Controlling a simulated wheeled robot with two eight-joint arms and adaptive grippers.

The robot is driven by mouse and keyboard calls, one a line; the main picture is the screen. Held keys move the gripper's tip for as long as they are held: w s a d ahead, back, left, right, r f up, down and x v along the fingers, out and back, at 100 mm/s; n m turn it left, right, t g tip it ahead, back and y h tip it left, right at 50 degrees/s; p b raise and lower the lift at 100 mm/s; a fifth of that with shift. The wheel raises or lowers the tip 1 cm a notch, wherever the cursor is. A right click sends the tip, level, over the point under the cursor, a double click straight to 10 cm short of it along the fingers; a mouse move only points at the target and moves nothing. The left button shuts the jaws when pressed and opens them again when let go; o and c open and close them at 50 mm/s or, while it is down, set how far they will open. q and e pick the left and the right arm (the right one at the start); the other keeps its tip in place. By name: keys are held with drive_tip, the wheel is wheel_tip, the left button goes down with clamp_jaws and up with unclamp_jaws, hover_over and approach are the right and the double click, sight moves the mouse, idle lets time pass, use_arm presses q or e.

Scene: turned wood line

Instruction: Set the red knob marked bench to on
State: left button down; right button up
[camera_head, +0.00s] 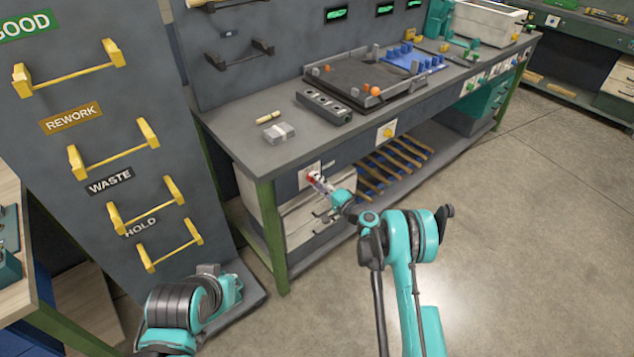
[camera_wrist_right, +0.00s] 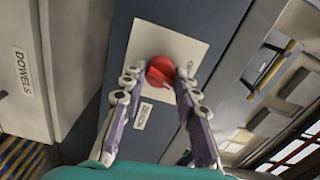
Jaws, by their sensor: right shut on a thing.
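The red knob (camera_wrist_right: 161,72) sits on a pale square plate on the dark front of the bench, with a small label (camera_wrist_right: 143,115) below it whose word is hard to read. My right gripper (camera_wrist_right: 159,76) is shut on the knob, one finger on each side. In the head view the right gripper (camera_head: 318,183) reaches the bench front below the tabletop and hides most of the knob. The knob's pointer position cannot be made out. My left arm shows at the lower left of the head view, but its gripper fingers are not seen.
A yellow knob (camera_head: 387,132) is on another plate farther right along the bench front. A drawer marked DOWELS (camera_wrist_right: 22,70) is beside the knob plate. The workbench (camera_head: 240,140) carries a dark tray and blocks. A panel with yellow handles (camera_head: 150,265) stands left; open floor lies right.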

drive_tip(key=shift+m, duration=0.4)
drive_tip(key=o, duration=1.2)
drive_tip(key=shift+c, duration=0.2)
drive_tip(key=shift+d, duration=0.1)
drive_tip(key=v, duration=0.7)
drive_tip(key=shift+d, duration=0.15)
drive_tip(key=shift+s, duration=0.15)
